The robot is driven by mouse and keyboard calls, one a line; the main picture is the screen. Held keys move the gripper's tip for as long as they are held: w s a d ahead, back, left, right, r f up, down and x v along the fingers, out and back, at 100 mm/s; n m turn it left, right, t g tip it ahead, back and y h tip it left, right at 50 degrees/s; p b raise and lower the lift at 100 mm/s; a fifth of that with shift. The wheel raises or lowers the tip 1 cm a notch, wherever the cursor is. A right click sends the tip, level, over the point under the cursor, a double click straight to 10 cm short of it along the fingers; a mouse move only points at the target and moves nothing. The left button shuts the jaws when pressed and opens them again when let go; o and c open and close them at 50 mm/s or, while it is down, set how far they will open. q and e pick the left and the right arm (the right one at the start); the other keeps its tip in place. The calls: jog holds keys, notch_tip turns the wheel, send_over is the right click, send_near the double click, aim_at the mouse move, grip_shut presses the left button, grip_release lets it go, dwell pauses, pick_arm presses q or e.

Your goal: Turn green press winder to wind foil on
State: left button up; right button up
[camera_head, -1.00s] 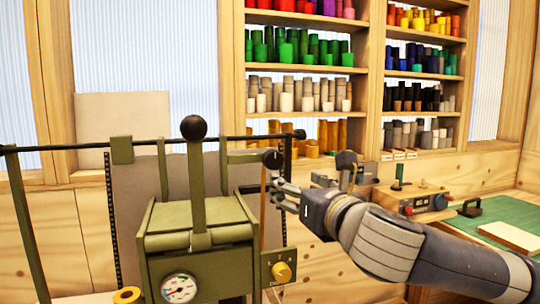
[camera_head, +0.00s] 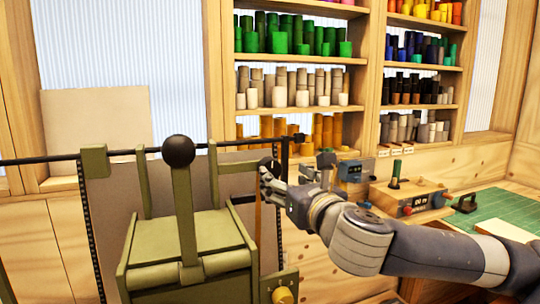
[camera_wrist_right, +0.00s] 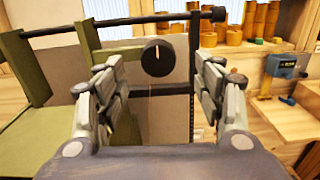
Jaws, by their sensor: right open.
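The green press (camera_head: 187,238) stands at left centre in the head view, with a lever ending in a black ball (camera_head: 178,151). At its right upper side is a dark round knob (camera_head: 266,164), the winder; in the right wrist view the knob (camera_wrist_right: 157,58) shows a white line on its face. My right gripper (camera_head: 266,176) is at the knob in the head view. In the wrist view my right gripper (camera_wrist_right: 160,80) is open, its fingers on either side of the knob and apart from it. My left gripper is not in view.
A black rod (camera_head: 60,159) runs across above the press. A yellow knob (camera_head: 282,295) sits low on its right side. Shelves of coloured rolls (camera_head: 290,86) stand behind. A wooden box with controls (camera_head: 408,197) and green mat (camera_head: 500,222) lie right.

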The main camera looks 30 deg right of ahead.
aim_at(272, 169)
pick_arm(q)
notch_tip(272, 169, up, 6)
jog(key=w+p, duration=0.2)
jog(key=p, duration=0.3)
pick_arm(e)
jog(key=x, duration=0.8)
jog(key=shift+w, duration=0.35)
jog(key=shift+f, duration=0.1)
jog(key=c, duration=1)
